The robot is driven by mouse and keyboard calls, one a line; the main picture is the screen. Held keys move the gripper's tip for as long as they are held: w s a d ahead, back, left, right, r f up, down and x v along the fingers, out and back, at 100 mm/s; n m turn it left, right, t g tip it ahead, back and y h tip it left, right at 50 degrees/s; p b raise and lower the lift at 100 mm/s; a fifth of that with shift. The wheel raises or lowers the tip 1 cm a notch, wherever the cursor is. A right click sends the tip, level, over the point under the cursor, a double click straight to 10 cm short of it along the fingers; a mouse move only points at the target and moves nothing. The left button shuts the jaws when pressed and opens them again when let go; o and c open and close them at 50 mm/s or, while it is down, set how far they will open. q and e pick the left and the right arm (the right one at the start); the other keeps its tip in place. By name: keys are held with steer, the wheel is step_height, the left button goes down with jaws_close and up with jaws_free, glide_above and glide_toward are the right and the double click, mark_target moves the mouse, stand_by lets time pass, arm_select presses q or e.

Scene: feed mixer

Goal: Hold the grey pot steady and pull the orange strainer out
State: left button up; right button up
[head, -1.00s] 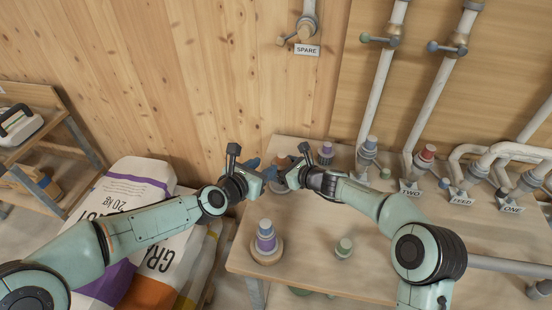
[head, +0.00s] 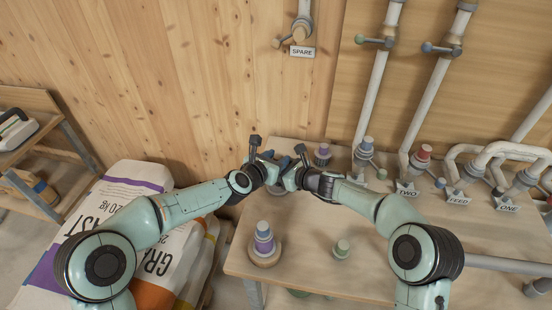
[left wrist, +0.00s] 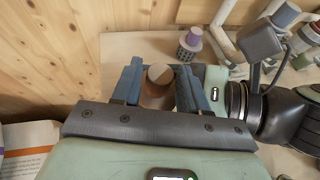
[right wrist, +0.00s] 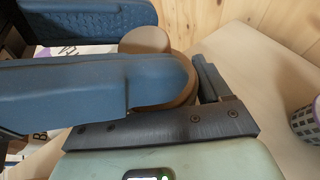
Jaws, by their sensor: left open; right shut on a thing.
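The orange strainer (left wrist: 157,90), with a pale tan top, stands between the two blue fingers of my left gripper (left wrist: 158,84) in the left wrist view. Those fingers are open, one on each side of it. In the right wrist view its tan top (right wrist: 146,40) and brown-orange body (right wrist: 181,68) show behind a left finger. My right gripper (head: 292,175) is shut at the right of the strainer, low at the pot. The grey pot itself is hidden by fingers and hands. In the head view my left gripper (head: 275,170) meets the right one over the table's back left.
Pipes with labels TWO, FEED and ONE rise at the right. Sacks (head: 130,215) lie left.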

arm_select(q)
jaws_close()
steer(key=shift+c, duration=2.4)
jaws_free()
jaws_close()
steer(key=shift+r, duration=0.1)
steer(key=shift+r, duration=1)
steer(key=shift+r, duration=0.1)
steer(key=shift+r, duration=2.35)
